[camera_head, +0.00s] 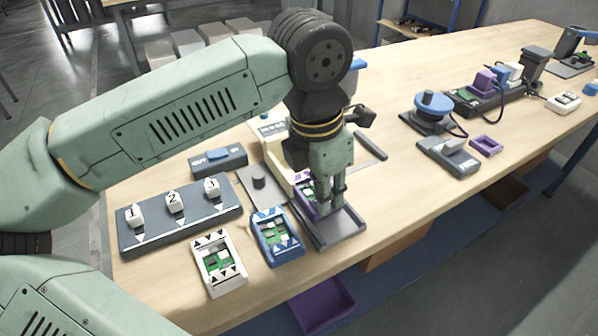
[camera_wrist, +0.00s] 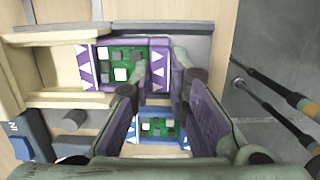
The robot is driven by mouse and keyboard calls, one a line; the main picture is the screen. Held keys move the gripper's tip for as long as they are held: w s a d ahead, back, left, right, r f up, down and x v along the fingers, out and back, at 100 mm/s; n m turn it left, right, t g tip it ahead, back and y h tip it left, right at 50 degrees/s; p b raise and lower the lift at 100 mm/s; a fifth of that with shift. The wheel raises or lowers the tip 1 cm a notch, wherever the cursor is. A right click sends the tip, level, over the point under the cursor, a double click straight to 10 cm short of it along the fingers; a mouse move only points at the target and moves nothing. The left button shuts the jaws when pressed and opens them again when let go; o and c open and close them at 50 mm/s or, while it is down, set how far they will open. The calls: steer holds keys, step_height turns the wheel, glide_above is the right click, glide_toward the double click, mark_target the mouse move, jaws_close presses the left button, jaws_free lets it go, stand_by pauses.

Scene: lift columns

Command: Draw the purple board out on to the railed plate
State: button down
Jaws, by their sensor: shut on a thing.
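The purple board (camera_head: 304,187) has a purple frame with white triangles around a green circuit face. It sits partly in the mouth of a cream housing (camera_head: 273,150), with its front end toward the grey railed plate (camera_head: 340,237). The wrist view shows the board (camera_wrist: 120,65) just left of my fingers, with the cream housing (camera_wrist: 68,70) around its far end. My gripper (camera_head: 327,203) points down over the plate's inner end and is shut on the board's front part. My fingers (camera_wrist: 157,82) and arm hide part of the board and the plate.
A blue-framed board (camera_head: 275,237) and a white-framed board (camera_head: 217,262) lie close on the left. A numbered switch block (camera_head: 180,213) and a box with a blue button (camera_head: 218,160) stand behind them. The table's front edge is near the plate. Table right of the plate is clear.

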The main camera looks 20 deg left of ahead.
steer(key=shift+s+d+b, duration=0.3)
steer(key=shift+s+d, duration=0.8)
steer(key=shift+d, duration=0.25)
steer(key=c, duration=1.6)
jaws_free()
steer(key=shift+r, duration=0.1)
steer(key=shift+r+p, duration=1.65)
steer(key=shift+r, duration=1.3)
